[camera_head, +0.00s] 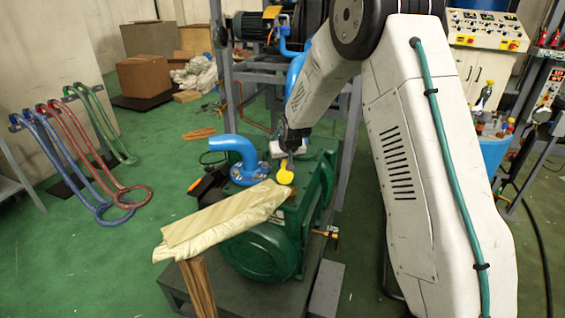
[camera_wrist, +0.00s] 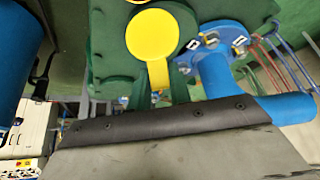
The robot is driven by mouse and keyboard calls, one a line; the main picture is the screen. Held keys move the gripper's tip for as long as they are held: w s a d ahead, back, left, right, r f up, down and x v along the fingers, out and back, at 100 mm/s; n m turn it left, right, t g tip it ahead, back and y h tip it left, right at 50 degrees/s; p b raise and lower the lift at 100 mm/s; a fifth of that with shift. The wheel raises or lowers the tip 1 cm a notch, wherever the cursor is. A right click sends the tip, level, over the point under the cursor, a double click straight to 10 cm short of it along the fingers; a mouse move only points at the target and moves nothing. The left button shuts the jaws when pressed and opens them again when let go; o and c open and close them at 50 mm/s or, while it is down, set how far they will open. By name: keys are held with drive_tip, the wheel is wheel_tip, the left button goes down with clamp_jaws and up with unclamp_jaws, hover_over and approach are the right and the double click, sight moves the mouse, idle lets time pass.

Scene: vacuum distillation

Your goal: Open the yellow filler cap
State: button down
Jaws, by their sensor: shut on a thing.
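The yellow filler cap (camera_head: 286,176) shows at the top of the green pump (camera_head: 265,245) as a round disc with a narrow tab. My gripper (camera_head: 285,152) is at the tab's upper end, shut on it. In the wrist view the cap's disc (camera_wrist: 152,35) is in front of the green pump body (camera_wrist: 105,45), its tab running down toward my gripper. The dark edge of my wrist hides most of the jaws there. I cannot tell whether the cap is seated or lifted clear.
A blue elbow pipe (camera_head: 245,155) with a bolted flange stands left of the cap. A grey metal frame (camera_head: 228,95) rises behind.

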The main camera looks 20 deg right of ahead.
drive_tip(key=shift+r, duration=0.15)
drive_tip(key=c, duration=1.3)
unclamp_jaws()
drive_tip(key=v, duration=0.7)
drive_tip(key=shift+s+r, duration=0.25)
drive_tip(key=shift+r, duration=0.05)
drive_tip(key=s+f+g, duration=0.2)
drive_tip(key=s+g, duration=0.1)
drive_tip(key=s, duration=0.4)
drive_tip(key=shift+n+g, duration=0.4)
drive_tip(key=shift+g, duration=0.3)
drive_tip(key=s+a+r, duration=0.1)
drive_tip(key=s+r, duration=0.4)
drive_tip(key=s, duration=0.8)
drive_tip(key=s+a+r, duration=0.2)
drive_tip(key=s+r, duration=0.4)
drive_tip(key=s, duration=0.7)
drive_tip(key=s+a+r, duration=0.1)
drive_tip(key=s+r, duration=0.4)
drive_tip(key=s, duration=0.8)
drive_tip(key=shift+a+r, duration=0.3)
drive_tip(key=shift+r, duration=0.1)
